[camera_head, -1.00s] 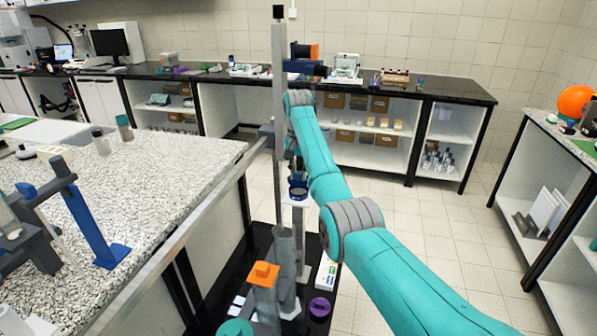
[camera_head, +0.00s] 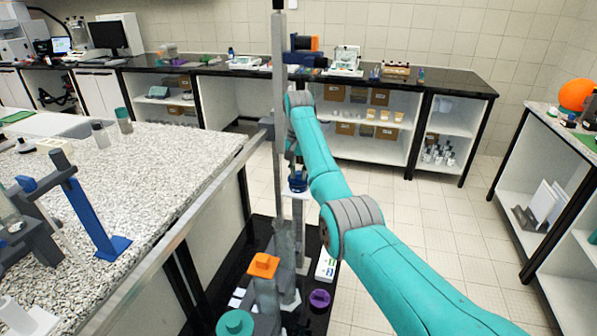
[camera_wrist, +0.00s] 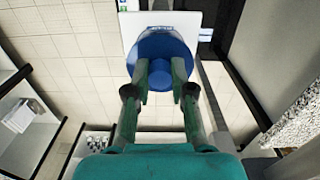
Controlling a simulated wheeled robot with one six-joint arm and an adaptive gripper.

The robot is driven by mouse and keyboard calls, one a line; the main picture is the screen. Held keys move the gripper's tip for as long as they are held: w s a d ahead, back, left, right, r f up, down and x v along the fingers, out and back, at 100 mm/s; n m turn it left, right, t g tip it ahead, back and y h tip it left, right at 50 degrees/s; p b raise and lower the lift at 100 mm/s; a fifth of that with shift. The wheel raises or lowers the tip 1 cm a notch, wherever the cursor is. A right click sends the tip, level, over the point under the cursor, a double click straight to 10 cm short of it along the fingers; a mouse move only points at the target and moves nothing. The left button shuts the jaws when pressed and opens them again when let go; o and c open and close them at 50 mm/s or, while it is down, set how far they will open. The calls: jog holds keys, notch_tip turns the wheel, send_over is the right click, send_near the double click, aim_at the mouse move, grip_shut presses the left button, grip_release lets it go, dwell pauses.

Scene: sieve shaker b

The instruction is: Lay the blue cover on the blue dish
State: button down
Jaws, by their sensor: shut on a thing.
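The blue cover (camera_wrist: 160,50) is a round blue disc with a knob (camera_wrist: 160,80) in the wrist view. My gripper (camera_wrist: 161,82) has its fingers on either side of the knob and is shut on it. A white square plate (camera_wrist: 190,22) shows beyond the cover. In the head view a blue round shape (camera_head: 298,184) sits by the grey post above a white plate; dish and cover cannot be told apart there. In the wrist view the dish is hidden beneath the cover, so I cannot tell whether they touch.
A grey upright post (camera_head: 280,130) stands close by the blue shape. Below are an orange-topped block (camera_head: 263,265), a purple round piece (camera_head: 320,299) and a teal round piece (camera_head: 235,323). A speckled counter (camera_head: 150,190) lies left; open floor (camera_head: 420,235) lies right.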

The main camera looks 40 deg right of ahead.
jog(key=shift+f, duration=0.45)
jog(key=c, duration=0.9)
grip_release()
jog(key=shift+r, duration=0.15)
